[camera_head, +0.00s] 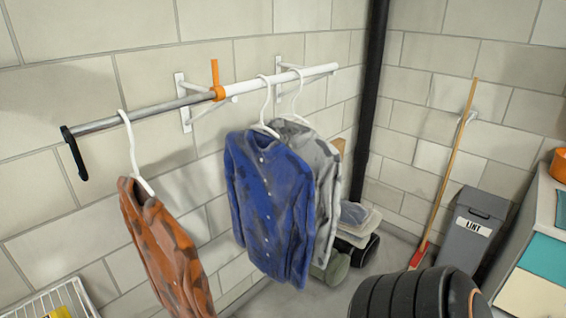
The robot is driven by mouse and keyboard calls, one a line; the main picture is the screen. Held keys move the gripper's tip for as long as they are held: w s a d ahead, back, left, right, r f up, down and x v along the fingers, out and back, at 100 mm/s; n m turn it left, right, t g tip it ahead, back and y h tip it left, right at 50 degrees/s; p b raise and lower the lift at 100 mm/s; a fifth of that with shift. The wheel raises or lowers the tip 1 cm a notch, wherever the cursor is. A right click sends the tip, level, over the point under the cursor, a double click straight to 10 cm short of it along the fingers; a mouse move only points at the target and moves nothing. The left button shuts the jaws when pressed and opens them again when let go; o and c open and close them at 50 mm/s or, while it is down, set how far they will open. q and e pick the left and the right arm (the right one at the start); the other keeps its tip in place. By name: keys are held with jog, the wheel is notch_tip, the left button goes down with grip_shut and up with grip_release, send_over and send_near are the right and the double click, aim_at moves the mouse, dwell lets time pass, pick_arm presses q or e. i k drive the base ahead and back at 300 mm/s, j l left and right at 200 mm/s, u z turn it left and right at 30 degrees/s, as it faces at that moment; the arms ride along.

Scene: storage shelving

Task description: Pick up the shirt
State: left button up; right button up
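Three shirts hang on white hangers from a wall rail. An orange-brown patterned shirt (165,250) hangs at the left, tilted, with its lower end near the bottom edge of the picture. A blue buttoned shirt (268,200) hangs upright in the middle. A grey shirt (325,165) hangs just behind it and is partly hidden by it. Neither of my grippers is in view, and nothing is seen touching the shirts.
The rail (160,112) has an orange clamp (217,82) and a black end piece (73,152). A wire basket (50,305) is at bottom left. A grey bin (472,235) and broom (447,175) stand at right. A black ribbed shape (400,295), unclear what, fills the lower right.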

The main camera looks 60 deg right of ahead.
aim_at(271, 189)
jog(key=z, duration=1.8)
